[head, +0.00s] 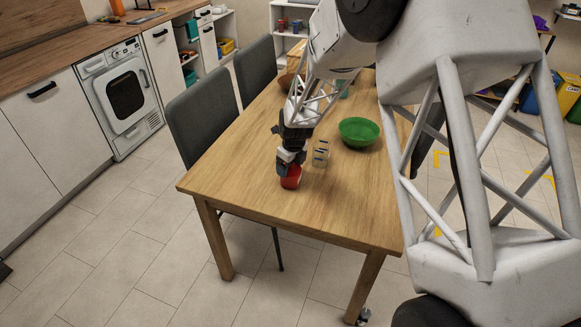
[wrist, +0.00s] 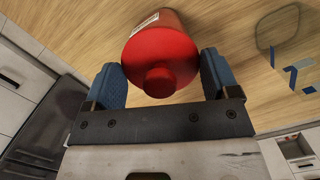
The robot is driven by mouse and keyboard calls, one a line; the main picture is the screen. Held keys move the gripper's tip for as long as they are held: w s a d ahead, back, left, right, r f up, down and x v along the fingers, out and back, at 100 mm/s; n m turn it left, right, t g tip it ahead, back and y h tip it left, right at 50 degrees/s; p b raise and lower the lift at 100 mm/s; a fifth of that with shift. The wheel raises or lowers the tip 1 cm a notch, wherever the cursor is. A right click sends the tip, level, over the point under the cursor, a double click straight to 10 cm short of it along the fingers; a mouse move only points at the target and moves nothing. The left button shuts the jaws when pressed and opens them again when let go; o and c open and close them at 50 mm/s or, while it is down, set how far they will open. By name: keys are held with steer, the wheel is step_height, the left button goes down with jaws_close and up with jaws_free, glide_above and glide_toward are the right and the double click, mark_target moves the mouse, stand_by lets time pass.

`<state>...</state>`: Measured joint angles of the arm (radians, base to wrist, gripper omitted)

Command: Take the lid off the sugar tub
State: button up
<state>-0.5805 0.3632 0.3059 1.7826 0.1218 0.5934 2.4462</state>
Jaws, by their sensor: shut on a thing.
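The red sugar tub (head: 291,179) stands on the wooden table near its front edge. In the wrist view its round red lid (wrist: 160,52) with a knob (wrist: 159,80) faces the camera, and part of a white label shows on the tub's side. My gripper (head: 288,163) is over the tub in the head view. In the wrist view its two blue finger pads (wrist: 160,82) are on either side of the lid, shut on it. The lid appears seated on the tub; I cannot see a gap between them.
A clear container with dark blue marks (head: 321,153) stands just right of the tub. A green bowl (head: 359,132) is farther back on the right. The wooden table (head: 250,190) is bare to the left and front. Grey chairs (head: 212,120) line the left side.

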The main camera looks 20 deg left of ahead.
steer(key=shift+r, duration=0.2)
steer(key=shift+r, duration=0.5)
step_height(320, 180, up, 2)
steer(key=shift+r, duration=0.1)
steer(key=s+d+r, duration=0.1)
steer(key=s+d, duration=0.7)
steer(key=s, duration=0.5)
steer(key=shift+s+d+r, duration=0.2)
steer(key=shift+d, duration=0.2)
steer(key=w+a, duration=0.9)
steer(key=w, duration=0.2)
steer(key=w+a, duration=0.8)
steer(key=w, duration=0.4)
steer(key=shift+w+a, duration=0.2)
steer(key=shift+a, duration=0.2)
steer(key=shift+f, duration=0.25)
steer(key=shift+f, duration=2.95)
